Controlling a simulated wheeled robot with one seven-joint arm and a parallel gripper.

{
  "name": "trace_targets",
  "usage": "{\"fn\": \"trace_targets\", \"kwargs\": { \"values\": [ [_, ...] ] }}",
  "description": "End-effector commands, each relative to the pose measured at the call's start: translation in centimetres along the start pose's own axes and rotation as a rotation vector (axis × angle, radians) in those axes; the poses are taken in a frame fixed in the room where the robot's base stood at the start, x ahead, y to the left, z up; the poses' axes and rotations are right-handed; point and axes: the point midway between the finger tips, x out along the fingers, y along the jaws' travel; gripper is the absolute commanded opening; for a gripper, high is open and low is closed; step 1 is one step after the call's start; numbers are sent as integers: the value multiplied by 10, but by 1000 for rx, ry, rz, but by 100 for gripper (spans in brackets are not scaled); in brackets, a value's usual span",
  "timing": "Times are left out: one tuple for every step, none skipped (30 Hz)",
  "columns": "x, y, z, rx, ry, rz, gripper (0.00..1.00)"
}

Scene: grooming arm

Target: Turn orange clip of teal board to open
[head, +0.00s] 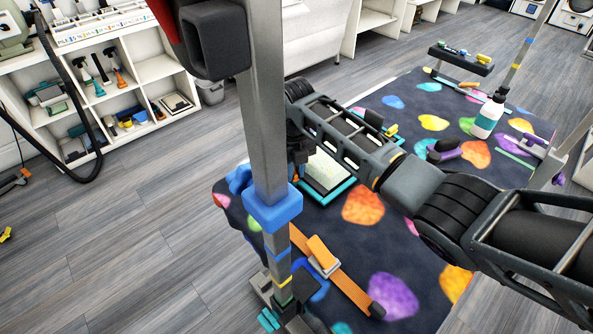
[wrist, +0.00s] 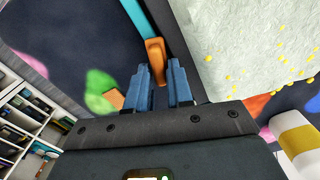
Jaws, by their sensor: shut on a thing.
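The teal board shows in the head view as a teal rim (head: 338,190) around a pale speckled sheet (head: 325,170) on the patterned mat. In the wrist view its teal edge (wrist: 134,14) runs beside the pale sheet (wrist: 255,45). The orange clip (wrist: 155,48) sits at that edge, roughly in line with the teal strip. My gripper (wrist: 160,68) has its blue fingers on either side of the clip's near end, shut on it. In the head view the post hides the clip and most of my gripper.
A metal post (head: 265,120) with a blue collar (head: 272,208) stands in front of the board. An orange strap (head: 345,285) with a buckle lies on the dark mat (head: 425,290). A white bottle (head: 487,120) stands farther back. Shelves (head: 130,75) are at left; the floor there is mostly clear.

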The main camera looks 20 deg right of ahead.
Motion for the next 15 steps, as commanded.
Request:
{"fn": "trace_targets", "kwargs": {
  "values": [
    [-1,-1,1,-49,-3,-1,0],
    [0,-1,1,-83,-3,-1,0],
    [0,-1,1,-122,-4,-2,0],
    [1,-1,2,-140,-5,-2,0],
    [0,-1,2,-155,-5,-2,0],
    [0,-1,2,-172,-5,-1,0],
    [-1,-1,2,-180,-4,-1,0],
    [-1,-1,1,-185,-4,-1,0],
    [-1,-1,1,-188,-4,-1,0],
    [-1,-1,1,-188,-4,-1,0],
    [-1,-1,1,-188,-4,-1,0],
    [-1,0,1,-187,-4,-1,0],
    [-1,-1,1,-187,-3,-1,0],
    [-1,-1,1,-187,-3,-1,0],
    [-1,0,1,-187,-3,-1,0]
  ]
}}
